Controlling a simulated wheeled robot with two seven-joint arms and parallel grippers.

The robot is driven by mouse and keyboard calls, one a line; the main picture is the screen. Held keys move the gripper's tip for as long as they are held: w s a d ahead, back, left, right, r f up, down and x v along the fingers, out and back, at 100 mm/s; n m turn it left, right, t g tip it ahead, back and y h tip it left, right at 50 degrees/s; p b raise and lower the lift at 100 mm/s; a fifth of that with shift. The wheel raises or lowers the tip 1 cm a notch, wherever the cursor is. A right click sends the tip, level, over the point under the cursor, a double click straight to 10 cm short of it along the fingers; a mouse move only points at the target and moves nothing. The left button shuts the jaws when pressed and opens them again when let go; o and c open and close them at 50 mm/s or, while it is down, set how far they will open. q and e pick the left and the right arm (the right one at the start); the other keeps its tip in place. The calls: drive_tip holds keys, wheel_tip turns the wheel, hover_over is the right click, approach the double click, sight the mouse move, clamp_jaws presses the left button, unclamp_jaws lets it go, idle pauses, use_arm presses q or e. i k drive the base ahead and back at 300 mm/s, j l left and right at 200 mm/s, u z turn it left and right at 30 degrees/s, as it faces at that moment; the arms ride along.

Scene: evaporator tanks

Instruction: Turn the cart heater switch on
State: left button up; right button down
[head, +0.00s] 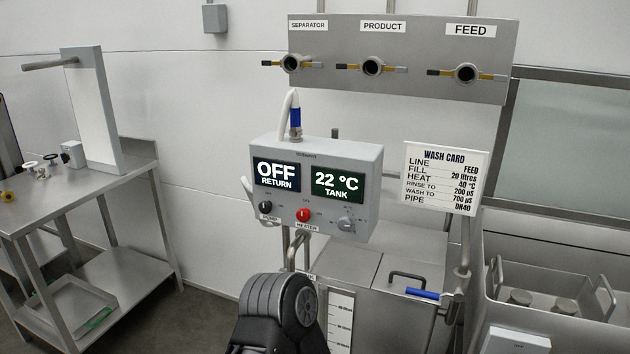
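The heater switch is a red knob (303,215) on the lower front of a grey control box (315,156), just above a HEATER label (307,227). Tiny marks stand around the knob, and its pointer direction is too small to read surely. The left display (276,174) reads OFF RETURN and the right display (338,184) reads 22 °C TANK. A dark, rounded part of my own arm rises at the bottom centre, below the box and apart from the knob. No gripper fingertips show.
A black knob (265,206) is left of the red one and a grey dial (346,224) is right. A wash card (444,178) stands right of the box. A valve panel (400,56) hangs above. A steel table (120,190) is at left, a sink (550,270) at right.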

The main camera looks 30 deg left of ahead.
sight(303, 215)
drive_tip(key=u, duration=1.1)
